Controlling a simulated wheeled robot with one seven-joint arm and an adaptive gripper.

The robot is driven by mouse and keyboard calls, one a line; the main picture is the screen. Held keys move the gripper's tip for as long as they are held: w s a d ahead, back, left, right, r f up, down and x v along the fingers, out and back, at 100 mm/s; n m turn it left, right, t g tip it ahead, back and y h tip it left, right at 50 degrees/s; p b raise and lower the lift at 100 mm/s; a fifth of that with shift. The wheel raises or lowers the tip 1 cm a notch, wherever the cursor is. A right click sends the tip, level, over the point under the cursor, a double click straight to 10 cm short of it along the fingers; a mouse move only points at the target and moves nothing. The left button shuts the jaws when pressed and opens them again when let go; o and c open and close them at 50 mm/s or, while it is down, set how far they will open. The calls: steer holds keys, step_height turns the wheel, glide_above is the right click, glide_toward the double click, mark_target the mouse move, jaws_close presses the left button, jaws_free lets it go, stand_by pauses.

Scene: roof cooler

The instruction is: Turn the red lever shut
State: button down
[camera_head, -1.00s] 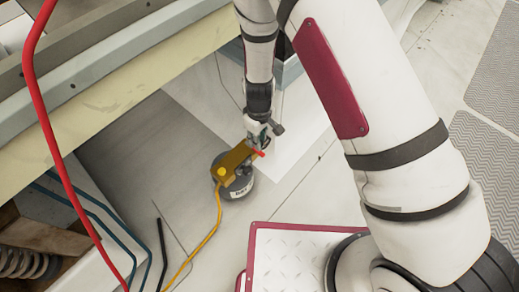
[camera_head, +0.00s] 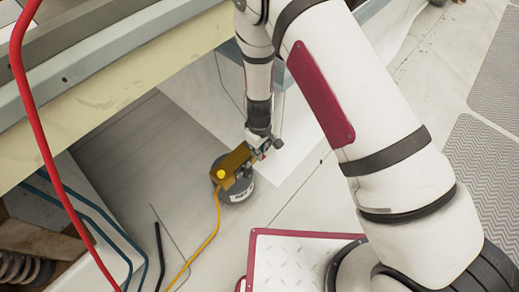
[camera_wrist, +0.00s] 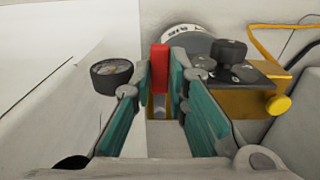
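The red lever (camera_wrist: 159,68) stands upright in the wrist view, between the two teal fingers of my gripper (camera_wrist: 161,85). The fingers lie close along both its sides, with no clear gap at the red part. In the head view my gripper (camera_head: 263,146) points down at the lever (camera_head: 263,157), which is mostly hidden there. The lever belongs to a yellow-brown fitting (camera_head: 233,160) on a round grey body (camera_head: 241,189) with a white label. A yellow knob (camera_wrist: 278,105) and a black knob (camera_wrist: 232,52) sit right of the lever in the wrist view.
A round gauge (camera_wrist: 111,75) is just left of my fingers. A yellow hose (camera_head: 211,235) runs from the fitting across the floor. A long beam (camera_head: 110,108) overhangs at the left, with a red hose (camera_head: 40,130) in front. Open floor lies right of the fitting.

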steer(key=shift+w, duration=0.1)
steer(key=w+n, duration=0.2)
steer(key=n, duration=0.2)
steer(key=w+n, duration=0.1)
steer(key=n, duration=0.3)
steer(key=w+n, duration=0.2)
steer(key=n, duration=0.2)
steer(key=shift+w+d+n, duration=0.3)
steer(key=shift+w, duration=0.05)
steer(key=shift+w+a+n+p, duration=0.2)
steer(key=shift+w+n, duration=0.05)
steer(key=shift+n, duration=0.5)
steer(key=shift+w+a+n+p, duration=0.2)
steer(key=shift+w+a+n, duration=0.1)
steer(key=shift+n, duration=0.5)
steer(key=shift+w+a+n+p, duration=0.15)
steer(key=shift+w+n+p, duration=0.1)
steer(key=shift+n, duration=0.5)
steer(key=c, duration=1.8)
jaws_free()
steer(key=shift+c, duration=0.2)
